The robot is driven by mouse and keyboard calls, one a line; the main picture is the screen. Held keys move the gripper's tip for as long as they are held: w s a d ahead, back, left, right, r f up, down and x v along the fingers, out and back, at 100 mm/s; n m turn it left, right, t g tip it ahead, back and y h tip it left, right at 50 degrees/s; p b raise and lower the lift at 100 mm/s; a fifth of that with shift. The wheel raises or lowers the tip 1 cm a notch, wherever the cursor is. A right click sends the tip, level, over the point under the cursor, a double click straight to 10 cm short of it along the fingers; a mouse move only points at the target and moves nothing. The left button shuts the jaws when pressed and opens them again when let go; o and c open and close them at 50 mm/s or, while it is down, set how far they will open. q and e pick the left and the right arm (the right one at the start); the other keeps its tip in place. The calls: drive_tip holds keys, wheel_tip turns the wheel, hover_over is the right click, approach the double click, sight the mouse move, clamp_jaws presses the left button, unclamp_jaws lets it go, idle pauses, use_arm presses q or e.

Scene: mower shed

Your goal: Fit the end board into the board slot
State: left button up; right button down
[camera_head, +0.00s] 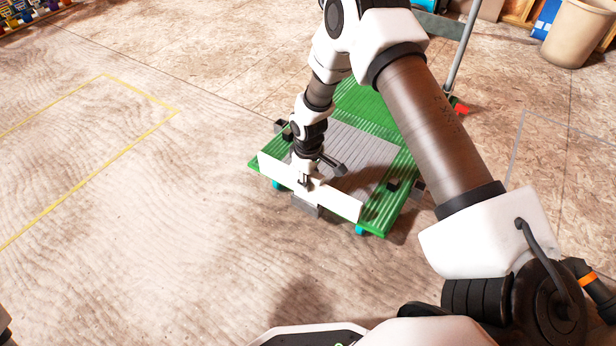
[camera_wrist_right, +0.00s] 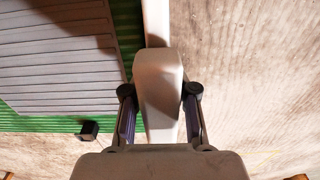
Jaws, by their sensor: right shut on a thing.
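The end board (camera_head: 338,201) is a long white strip standing along the near edge of a green deck (camera_head: 375,217). My right gripper (camera_head: 305,181) is shut on the board near its middle. In the right wrist view the white board (camera_wrist_right: 156,22) runs up and down, and a pale block (camera_wrist_right: 158,90) sits between the fingers of my right gripper (camera_wrist_right: 158,112). A grey block (camera_head: 306,206) shows just below the board at the deck's near edge. I cannot make out the board slot, or whether the board is seated or only above the edge. My left gripper is not in view.
A grey pole (camera_head: 461,50) rises behind the deck. A beige bin (camera_head: 577,32) stands at the far right. The floor to the left is clear, with yellow lines.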

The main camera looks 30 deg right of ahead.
drive_tip(key=shift+f, duration=0.35)
drive_tip(key=c, duration=0.8)
unclamp_jaws()
